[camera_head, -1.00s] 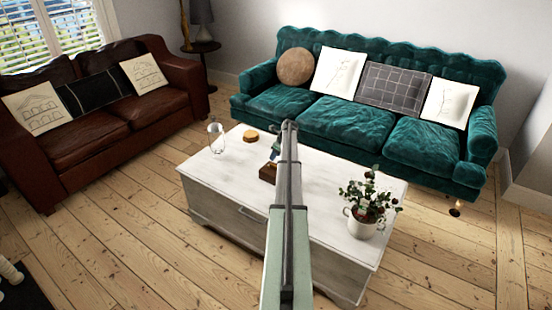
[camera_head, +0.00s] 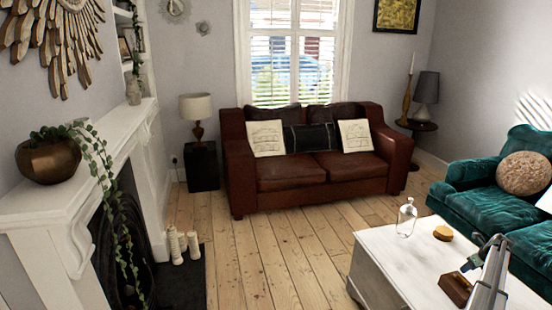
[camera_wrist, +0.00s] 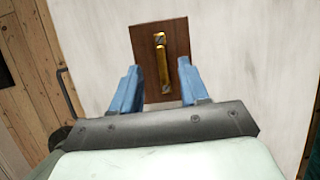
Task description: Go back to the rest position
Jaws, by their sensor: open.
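My gripper (camera_head: 474,256) is at the lower right of the head view, over the white coffee table (camera_head: 385,262). In the wrist view its two blue fingers (camera_wrist: 158,68) stand apart, with nothing held between them. Beyond the fingers a dark brown wooden block (camera_wrist: 144,38) with a gold-coloured inset lies on the table top. The block also shows in the head view (camera_head: 455,290), just left of my arm. The gap between fingers and block is hard to judge. My arm hides part of the table.
A clear glass bottle (camera_head: 406,220) and a small round wooden piece (camera_head: 442,233) stand on the table. A brown leather sofa (camera_head: 290,175) is behind, a green sofa (camera_head: 480,205) at right, a white fireplace (camera_head: 75,215) at left. The floor (camera_head: 265,260) between is clear.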

